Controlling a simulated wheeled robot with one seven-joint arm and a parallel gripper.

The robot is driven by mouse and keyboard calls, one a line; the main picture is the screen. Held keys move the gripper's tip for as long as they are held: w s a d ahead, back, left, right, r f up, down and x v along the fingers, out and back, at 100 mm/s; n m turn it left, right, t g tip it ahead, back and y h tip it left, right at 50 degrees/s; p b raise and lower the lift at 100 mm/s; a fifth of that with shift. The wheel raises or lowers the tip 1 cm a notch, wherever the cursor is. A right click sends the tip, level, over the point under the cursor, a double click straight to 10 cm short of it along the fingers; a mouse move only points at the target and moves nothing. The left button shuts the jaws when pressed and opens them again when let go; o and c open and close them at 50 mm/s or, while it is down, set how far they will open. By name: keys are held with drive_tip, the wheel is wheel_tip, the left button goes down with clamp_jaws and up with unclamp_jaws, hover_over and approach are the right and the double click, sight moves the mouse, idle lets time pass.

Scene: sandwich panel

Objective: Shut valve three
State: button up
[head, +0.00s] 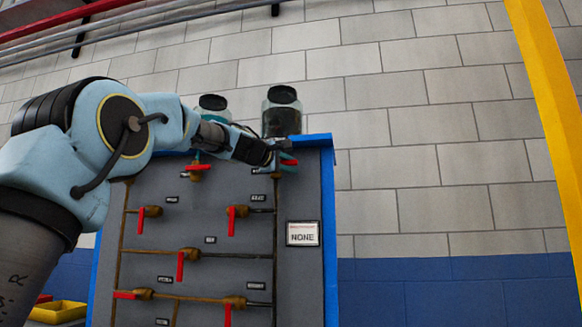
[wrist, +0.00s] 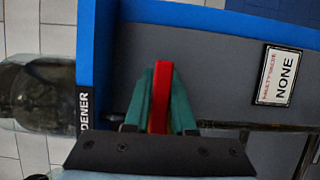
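The grey valve panel (head: 215,240) with a blue frame carries several red valve handles on brass pipes. My gripper (head: 283,158) is at the panel's upper right corner, at a red handle (head: 289,162). In the wrist view, the green fingers of my gripper (wrist: 162,95) lie along both sides of this red handle (wrist: 162,80) and appear closed on it. The valve body behind it is hidden. Other red handles sit at upper left (head: 200,166), middle left (head: 141,219), middle right (head: 231,220) and centre (head: 180,266). Their small labels are too small to read.
A sign reading "NONE" (head: 302,234) is on the panel's right side. Two clear jars with dark contents, left (head: 213,103) and right (head: 282,112), stand above the panel. A yellow post (head: 548,90) is far right. A yellow bin (head: 60,312) is low left.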

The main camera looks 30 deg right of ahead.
sight(283, 163)
drive_tip(key=o, duration=0.4)
drive_tip(key=shift+c, duration=0.2)
drive_tip(key=shift+a, duration=0.15)
drive_tip(key=b+v, duration=0.4)
drive_tip(key=v, duration=0.5)
drive_tip(key=shift+s+a+f+b, duration=0.1)
drive_tip(key=shift+a+b, duration=0.05)
drive_tip(key=shift+b, duration=0.15)
drive_tip(key=shift+s+a, duration=0.25)
drive_tip(key=shift+a, duration=0.3)
